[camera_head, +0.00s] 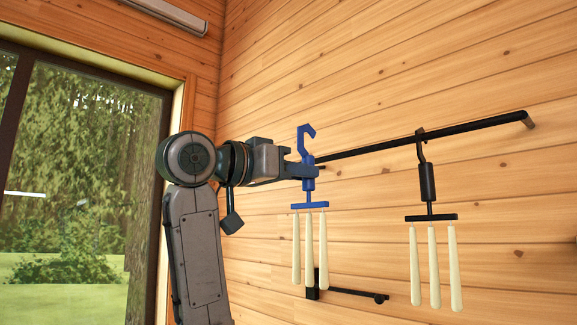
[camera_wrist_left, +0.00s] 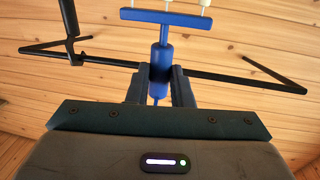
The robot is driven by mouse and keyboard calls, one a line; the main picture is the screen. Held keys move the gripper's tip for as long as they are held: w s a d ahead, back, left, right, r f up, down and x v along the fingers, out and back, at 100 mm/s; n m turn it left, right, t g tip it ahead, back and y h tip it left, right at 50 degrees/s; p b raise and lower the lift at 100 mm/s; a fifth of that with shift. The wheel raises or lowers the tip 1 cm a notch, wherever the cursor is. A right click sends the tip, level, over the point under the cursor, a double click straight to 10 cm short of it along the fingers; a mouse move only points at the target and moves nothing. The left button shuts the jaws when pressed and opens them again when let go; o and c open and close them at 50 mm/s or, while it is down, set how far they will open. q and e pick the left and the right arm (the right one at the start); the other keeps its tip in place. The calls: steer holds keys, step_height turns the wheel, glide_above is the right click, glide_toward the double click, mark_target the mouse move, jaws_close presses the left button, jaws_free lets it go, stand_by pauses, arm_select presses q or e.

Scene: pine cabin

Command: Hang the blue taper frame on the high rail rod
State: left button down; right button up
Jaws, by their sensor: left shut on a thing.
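The blue taper frame (camera_head: 309,206) is upright, with an open hook at its top and three cream tapers hanging from its crossbar. My left gripper (camera_head: 308,171) is shut on its blue grip, below the hook; the frame also shows in the left wrist view (camera_wrist_left: 162,52). The high rail rod (camera_head: 440,133) is black and runs along the wall, its left part meeting the frame in the head view. The hook's top is higher in the picture than the rod there. I cannot tell the depth gap between them. My right gripper is out of view.
A black taper frame (camera_head: 427,182) with three cream tapers hangs on the rod to the right. A lower black rod (camera_head: 350,291) is below, behind the blue frame's tapers. The rod between the two frames is bare. A window (camera_head: 90,180) is at left.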

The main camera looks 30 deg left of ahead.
arm_select(q)
steer(key=shift+p+x, duration=0.45)
steer(key=shift+x, duration=1.1)
steer(key=w+d+f+p, duration=0.1)
steer(key=w+d+f, duration=0.1)
steer(key=w, duration=0.4)
steer(key=shift+w, duration=0.3)
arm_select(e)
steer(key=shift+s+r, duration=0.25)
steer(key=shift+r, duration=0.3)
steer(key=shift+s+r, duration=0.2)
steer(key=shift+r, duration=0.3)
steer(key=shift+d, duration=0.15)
